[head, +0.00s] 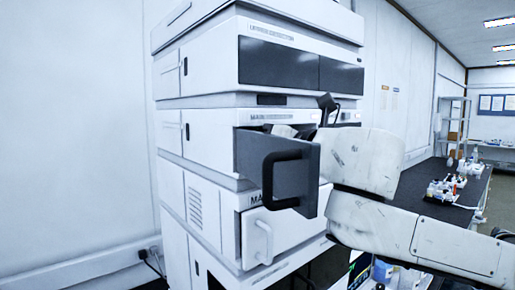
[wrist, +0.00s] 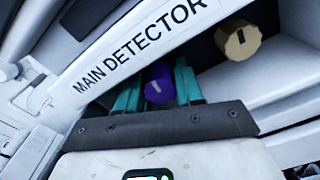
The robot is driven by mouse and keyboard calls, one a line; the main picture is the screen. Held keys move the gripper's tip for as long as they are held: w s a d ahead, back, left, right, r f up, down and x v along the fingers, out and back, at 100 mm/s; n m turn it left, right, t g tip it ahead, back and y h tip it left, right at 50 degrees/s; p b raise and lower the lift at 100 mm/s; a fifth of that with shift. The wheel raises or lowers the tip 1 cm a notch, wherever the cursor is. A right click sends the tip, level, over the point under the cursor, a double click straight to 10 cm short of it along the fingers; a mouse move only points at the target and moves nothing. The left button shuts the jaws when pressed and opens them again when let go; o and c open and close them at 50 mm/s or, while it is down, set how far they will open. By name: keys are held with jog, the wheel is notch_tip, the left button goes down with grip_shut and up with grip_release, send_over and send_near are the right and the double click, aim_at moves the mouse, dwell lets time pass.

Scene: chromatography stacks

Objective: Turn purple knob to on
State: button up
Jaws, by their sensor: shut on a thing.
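The purple knob (wrist: 159,84) shows in the wrist view inside the open bay of the unit labelled MAIN DETECTOR (wrist: 140,48). It has a pale mark on its face. My gripper (wrist: 158,86) has its teal fingers on either side of the knob and is shut on it. In the head view my arm reaches in at the main detector (head: 205,143), behind its open dark door (head: 262,160). The knob is hidden there, and my fingertips cannot be made out.
A tan knob (wrist: 238,40) with a dark mark sits to the right of the purple one. The open door has a black handle (head: 268,180) and juts out beside my arm. A lower door with a white handle (head: 265,242) is below. A dark bench (head: 420,188) stands at right.

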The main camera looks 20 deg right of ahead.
jog(key=shift+d+r+m, duration=0.1)
jog(key=shift+m, duration=0.4)
jog(key=shift+r, duration=0.1)
jog(key=o, duration=1)
